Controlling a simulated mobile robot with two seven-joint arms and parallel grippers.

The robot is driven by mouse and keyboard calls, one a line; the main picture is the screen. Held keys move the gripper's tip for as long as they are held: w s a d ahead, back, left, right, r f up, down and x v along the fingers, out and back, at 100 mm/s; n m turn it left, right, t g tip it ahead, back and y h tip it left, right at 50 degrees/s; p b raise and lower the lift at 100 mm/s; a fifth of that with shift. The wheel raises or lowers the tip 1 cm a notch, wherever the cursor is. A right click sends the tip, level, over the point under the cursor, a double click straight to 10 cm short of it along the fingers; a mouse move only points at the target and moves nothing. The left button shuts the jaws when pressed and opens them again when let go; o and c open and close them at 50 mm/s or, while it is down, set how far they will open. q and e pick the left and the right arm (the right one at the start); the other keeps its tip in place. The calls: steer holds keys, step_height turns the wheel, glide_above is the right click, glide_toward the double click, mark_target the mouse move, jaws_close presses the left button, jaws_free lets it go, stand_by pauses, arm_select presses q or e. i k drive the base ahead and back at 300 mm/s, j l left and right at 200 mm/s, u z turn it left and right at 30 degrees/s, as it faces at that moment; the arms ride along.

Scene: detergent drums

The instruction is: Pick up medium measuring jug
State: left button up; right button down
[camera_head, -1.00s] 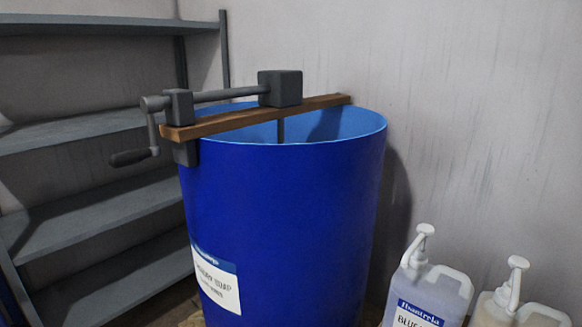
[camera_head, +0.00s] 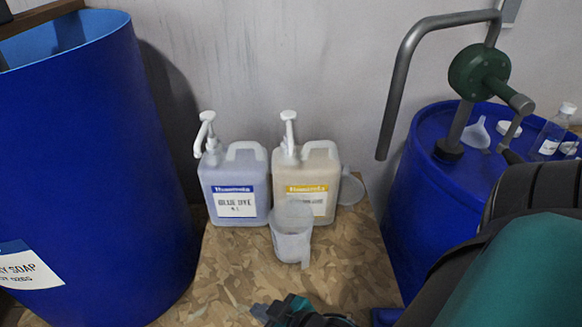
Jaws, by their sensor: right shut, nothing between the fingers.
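A translucent measuring jug (camera_head: 290,240) stands on the patterned board between the drums, just in front of the two dye containers, with its handle towards me. A second translucent jug (camera_head: 351,188) shows partly behind the yellow-labelled container. I cannot tell for sure which one is the medium size. My right gripper (camera_head: 278,311) is at the bottom edge, nearer to me than the front jug and apart from it. It is shut and empty, and only its tip end shows. My left gripper is not in view.
A blue-labelled dye container (camera_head: 233,184) and a yellow-labelled one (camera_head: 306,182) have pump tops. A tall blue drum (camera_head: 90,160) stands left; another drum (camera_head: 405,228) with a green pump (camera_head: 478,72), funnel (camera_head: 476,134) and bottle (camera_head: 551,135) stands right.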

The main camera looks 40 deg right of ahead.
mark_target(291, 223)
steer(key=z, duration=1.35)
